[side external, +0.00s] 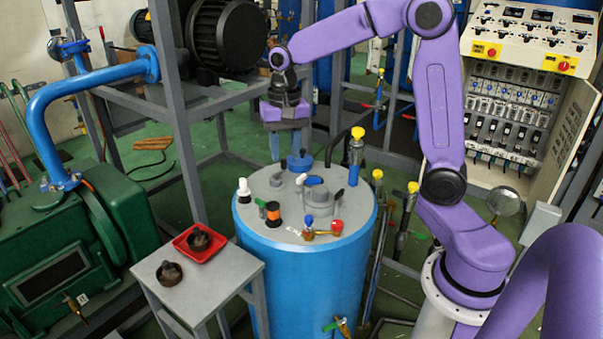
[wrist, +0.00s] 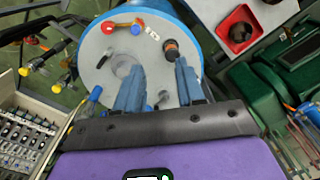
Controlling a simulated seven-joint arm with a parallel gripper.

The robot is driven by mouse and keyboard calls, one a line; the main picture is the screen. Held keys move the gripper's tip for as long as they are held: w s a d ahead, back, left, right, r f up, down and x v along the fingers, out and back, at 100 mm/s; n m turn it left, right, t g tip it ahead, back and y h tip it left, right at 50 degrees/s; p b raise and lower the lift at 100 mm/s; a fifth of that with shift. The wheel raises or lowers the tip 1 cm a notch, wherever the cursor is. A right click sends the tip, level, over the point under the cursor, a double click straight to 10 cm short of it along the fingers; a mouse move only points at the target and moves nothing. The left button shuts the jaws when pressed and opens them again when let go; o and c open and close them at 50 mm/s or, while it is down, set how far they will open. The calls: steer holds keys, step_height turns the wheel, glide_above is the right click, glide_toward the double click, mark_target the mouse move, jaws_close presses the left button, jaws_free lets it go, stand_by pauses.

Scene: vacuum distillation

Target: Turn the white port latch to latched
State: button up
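The lid also carries an orange-and-black fitting (side external: 273,214), a red-handled valve (side external: 330,228), a black lever (side external: 337,195) and a raised grey port (side external: 316,195). A yellow-capped valve (side external: 356,145) rises behind. A small table (side external: 230,277) with a red tray (side external: 190,254) stands left.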

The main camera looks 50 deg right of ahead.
steer(key=w+d+m, duration=0.6)
steer(key=d, duration=0.3)
steer(key=m, duration=0.5)
glide_above(301, 176)
step_height(301, 176, down, 18)
steer(key=shift+s, duration=0.1)
jaws_close()
